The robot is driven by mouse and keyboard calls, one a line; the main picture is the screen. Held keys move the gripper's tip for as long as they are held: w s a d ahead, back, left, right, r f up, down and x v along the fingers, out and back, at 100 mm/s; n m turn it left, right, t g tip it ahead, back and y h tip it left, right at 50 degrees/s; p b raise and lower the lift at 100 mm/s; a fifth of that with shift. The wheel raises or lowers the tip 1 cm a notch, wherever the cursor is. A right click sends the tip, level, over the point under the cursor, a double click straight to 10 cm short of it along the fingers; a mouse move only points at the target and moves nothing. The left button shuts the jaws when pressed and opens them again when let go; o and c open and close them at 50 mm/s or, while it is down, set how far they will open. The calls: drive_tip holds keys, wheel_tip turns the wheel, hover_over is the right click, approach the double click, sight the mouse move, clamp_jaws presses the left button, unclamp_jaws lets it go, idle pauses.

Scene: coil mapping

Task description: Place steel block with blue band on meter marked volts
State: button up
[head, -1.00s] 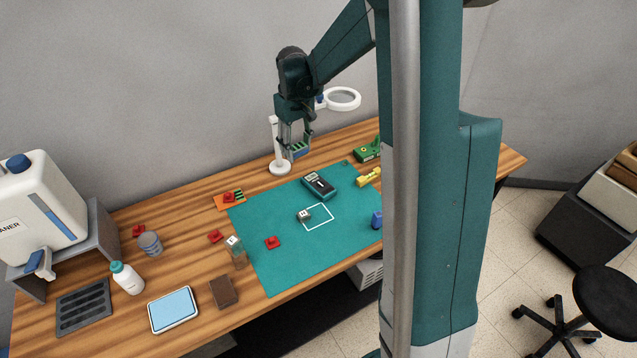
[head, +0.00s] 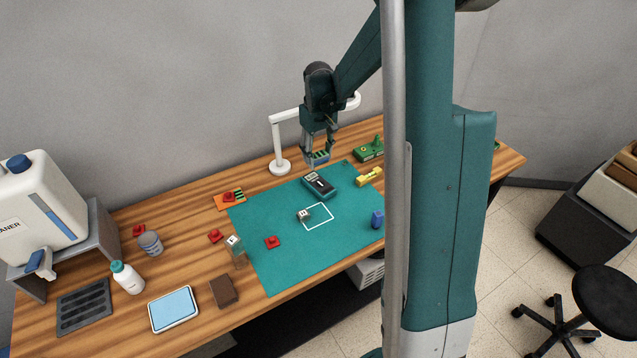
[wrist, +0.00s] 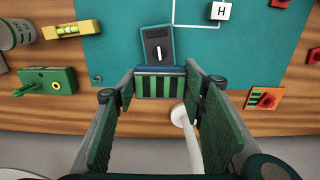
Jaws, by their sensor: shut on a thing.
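My gripper (head: 318,158) is shut on the steel block with a blue band and holds it in the air just behind the meter, as the head view shows. The meter (head: 319,186) is a dark box with a teal rim and a pale dial, lying on the teal mat. It shows in the wrist view (wrist: 157,47) just beyond the block. Its marking is too small to read.
The teal mat (head: 290,255) has a white square outline and a small cube marked H (wrist: 221,11). A yellow level (head: 369,177) and a green device (head: 368,151) lie right of the meter. A white lamp (head: 279,167) stands left of my gripper. Several red pieces lie around.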

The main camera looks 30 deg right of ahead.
hover_over(318, 182)
drive_tip(key=shift+f, duration=3.1)
drive_tip(key=shift+f, duration=1.9)
drive_tip(key=shift+f+b, duration=0.2)
drive_tip(key=shift+b, duration=0.15)
drive_tip(key=o, duration=1.3)
drive_tip(key=shift+r, duration=0.15)
